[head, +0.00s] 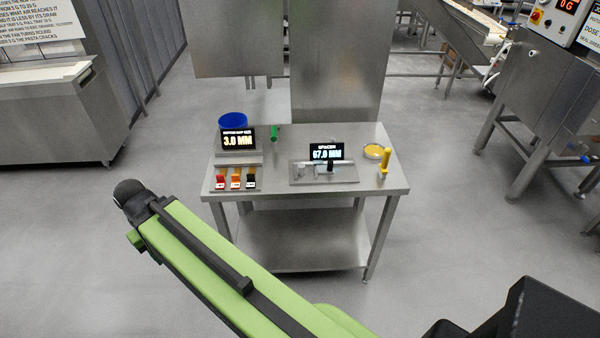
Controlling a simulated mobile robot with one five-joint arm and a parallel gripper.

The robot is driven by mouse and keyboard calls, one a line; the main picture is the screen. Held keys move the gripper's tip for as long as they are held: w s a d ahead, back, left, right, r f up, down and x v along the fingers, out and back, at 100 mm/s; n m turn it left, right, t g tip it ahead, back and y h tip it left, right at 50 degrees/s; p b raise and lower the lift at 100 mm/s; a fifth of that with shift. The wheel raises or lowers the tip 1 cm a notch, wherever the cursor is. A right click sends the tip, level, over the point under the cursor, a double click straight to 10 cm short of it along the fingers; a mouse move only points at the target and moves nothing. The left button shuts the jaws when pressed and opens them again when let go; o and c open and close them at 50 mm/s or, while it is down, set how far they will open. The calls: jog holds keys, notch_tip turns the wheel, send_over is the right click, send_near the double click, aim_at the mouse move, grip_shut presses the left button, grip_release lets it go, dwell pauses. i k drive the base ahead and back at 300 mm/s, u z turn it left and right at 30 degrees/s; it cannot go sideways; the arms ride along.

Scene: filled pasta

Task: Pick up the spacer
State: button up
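A steel table (282,180) stands ahead in the head view. On its right half is a small grey tray (345,181) with short metal pieces (309,169) and a taller black piece (331,164) on it. Behind them a display (325,152) reads "SPACER 67.0 MM". The spacer is probably one of these pieces, but I cannot tell which; they are too small to make out well. Nothing of mine touches them. My green arm crosses the foreground, well short of the table. I cannot make out my gripper's fingers in this view.
Left on the table are a blue bowl (232,121), a "3.0 MM" display (238,139) and red, orange and dark pieces (236,178). A green piece (274,132) stands behind. A yellow dish (374,151) and yellow upright (385,163) are right. Floor around the table is clear.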

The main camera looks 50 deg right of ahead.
aim_at(301, 166)
jog(key=i, duration=1)
jog(key=u, duration=0.05)
